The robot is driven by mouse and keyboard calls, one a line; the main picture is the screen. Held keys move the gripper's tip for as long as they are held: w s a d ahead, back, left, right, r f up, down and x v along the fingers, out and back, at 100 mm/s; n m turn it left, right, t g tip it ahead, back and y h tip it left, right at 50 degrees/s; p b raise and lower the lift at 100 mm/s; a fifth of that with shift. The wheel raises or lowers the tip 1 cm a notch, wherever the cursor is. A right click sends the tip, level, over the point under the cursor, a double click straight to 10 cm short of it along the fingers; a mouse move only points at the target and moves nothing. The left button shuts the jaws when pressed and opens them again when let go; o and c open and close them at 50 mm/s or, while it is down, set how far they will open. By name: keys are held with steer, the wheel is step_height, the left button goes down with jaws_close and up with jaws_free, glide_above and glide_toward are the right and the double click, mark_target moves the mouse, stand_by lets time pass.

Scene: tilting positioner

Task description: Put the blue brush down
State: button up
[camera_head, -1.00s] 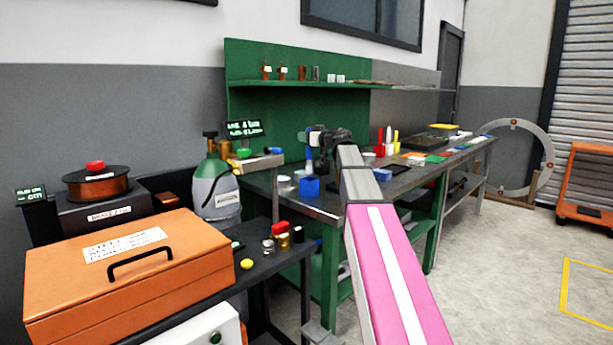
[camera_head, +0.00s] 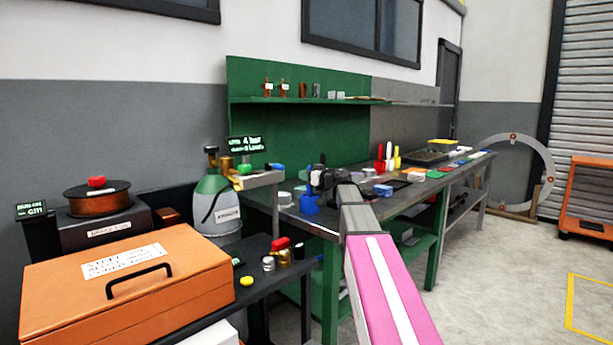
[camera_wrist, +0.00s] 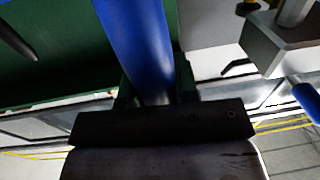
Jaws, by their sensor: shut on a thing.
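My gripper (camera_wrist: 155,90) is shut on the blue brush (camera_wrist: 138,40), whose thick blue handle runs up out of the wrist view. The brush's far end is out of that view. In the head view my gripper (camera_head: 316,181) is small and dark at the near left end of the workbench, just above a blue cup (camera_head: 309,205). The brush is mostly hidden there, and I cannot tell whether its lower end is inside the cup.
The workbench (camera_head: 405,200) carries a blue block (camera_head: 383,190), red and yellow containers and trays farther right. A fixture (camera_head: 262,179) with a blue part stands left of my gripper. A grey-green bottle (camera_head: 214,205) and orange case (camera_head: 130,285) are nearer. Open floor lies right.

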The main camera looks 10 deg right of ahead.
steer(key=shift+f, duration=0.15)
steer(key=o, duration=0.9)
steer(key=v, duration=1.2)
steer(key=shift+d, duration=0.1)
